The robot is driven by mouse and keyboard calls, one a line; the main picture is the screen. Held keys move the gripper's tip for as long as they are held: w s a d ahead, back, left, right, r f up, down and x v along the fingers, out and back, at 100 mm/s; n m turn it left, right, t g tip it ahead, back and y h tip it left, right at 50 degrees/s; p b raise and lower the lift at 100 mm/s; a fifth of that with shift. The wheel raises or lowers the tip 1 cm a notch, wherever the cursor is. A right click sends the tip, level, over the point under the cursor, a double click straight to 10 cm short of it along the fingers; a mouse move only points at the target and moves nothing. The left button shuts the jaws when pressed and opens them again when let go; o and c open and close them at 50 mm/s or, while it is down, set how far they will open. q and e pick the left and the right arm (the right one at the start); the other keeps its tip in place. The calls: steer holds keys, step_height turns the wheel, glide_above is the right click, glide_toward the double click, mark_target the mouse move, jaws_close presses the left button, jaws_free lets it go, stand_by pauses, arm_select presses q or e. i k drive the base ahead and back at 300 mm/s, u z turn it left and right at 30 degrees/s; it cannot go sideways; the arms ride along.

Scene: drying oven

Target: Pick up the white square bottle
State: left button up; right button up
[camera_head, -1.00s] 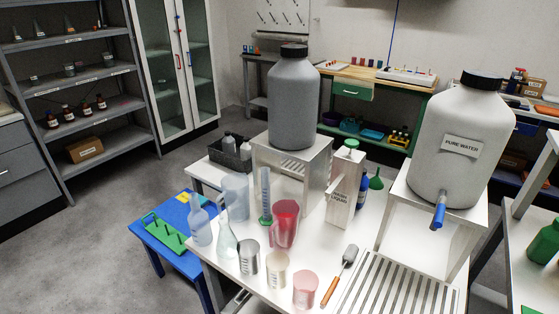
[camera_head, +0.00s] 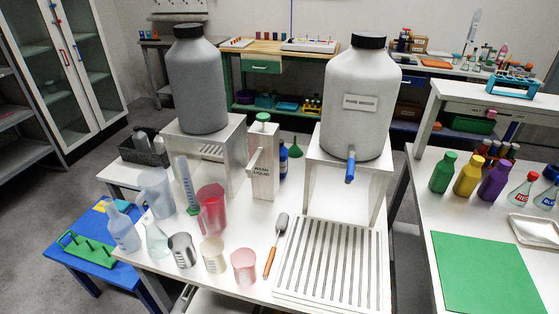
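The white square bottle (camera_head: 264,188) stands upright on the white table (camera_head: 335,204) in the middle of the view. It has a green top, a thin spout on its left side and a dark-lettered label that seems to read "WASH LIQUID". A small blue bottle (camera_head: 283,162) stands close behind it on the right. Neither of my grippers is in view.
A grey jug (camera_head: 196,85) on a metal stand is left of the bottle; a large white water jug (camera_head: 360,90) on another stand is right. Beakers, including a red one (camera_head: 212,208), and a trowel (camera_head: 275,245) crowd the front. A side table with a green mat (camera_head: 487,272) is at right.

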mark_target(158, 141)
steer(key=u, duration=2.4)
steer(key=i, duration=5.45)
steer(key=z, duration=2.95)
steer(key=i, duration=0.1)
steer(key=u, duration=0.05)
